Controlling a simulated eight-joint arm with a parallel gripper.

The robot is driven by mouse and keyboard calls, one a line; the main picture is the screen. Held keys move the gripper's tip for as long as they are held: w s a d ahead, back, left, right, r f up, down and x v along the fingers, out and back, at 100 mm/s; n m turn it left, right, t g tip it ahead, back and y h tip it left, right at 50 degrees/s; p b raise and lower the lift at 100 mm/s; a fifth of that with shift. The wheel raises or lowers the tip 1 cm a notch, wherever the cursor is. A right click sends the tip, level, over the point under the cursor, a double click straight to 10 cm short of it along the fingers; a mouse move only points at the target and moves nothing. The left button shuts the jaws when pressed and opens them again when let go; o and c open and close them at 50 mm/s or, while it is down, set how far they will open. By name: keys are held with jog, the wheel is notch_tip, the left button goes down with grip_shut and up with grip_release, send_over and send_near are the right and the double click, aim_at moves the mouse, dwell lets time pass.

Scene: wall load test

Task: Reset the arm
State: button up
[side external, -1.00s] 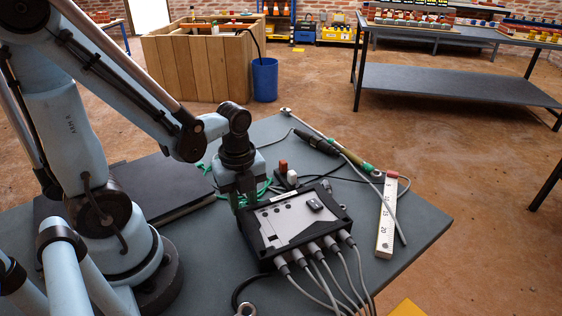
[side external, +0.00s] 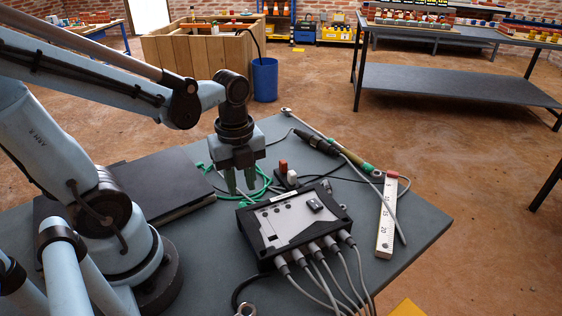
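My gripper (side external: 241,182) points down above the grey table (side external: 420,225). Its two green-grey fingers show with a gap between them, and I see nothing held there. It is just behind and left of the black and grey instrument box (side external: 295,222), whose near side carries several plugged cables. The fingertips appear above the table and apart from the box. A loop of green cord (side external: 265,180) lies behind the fingers and is partly hidden by them.
A dark folder (side external: 150,185) lies left of my gripper. A white ruler (side external: 387,215), a probe (side external: 320,142) with cable, and a metal rod (side external: 330,138) lie to the right. A wooden crate (side external: 180,65) and blue bin (side external: 264,80) stand beyond the table.

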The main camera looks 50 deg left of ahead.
jog(key=shift+r, duration=0.7)
jog(key=w+d+r+n+t, duration=0.1)
jog(key=w+r+n+t, duration=0.1)
jog(key=n, duration=0.8)
jog(key=w+d+r+n+t, duration=0.2)
jog(key=n+t, duration=0.3)
jog(key=n, duration=0.5)
jog(key=shift+w+r, duration=0.4)
jog(key=shift+w, duration=0.1)
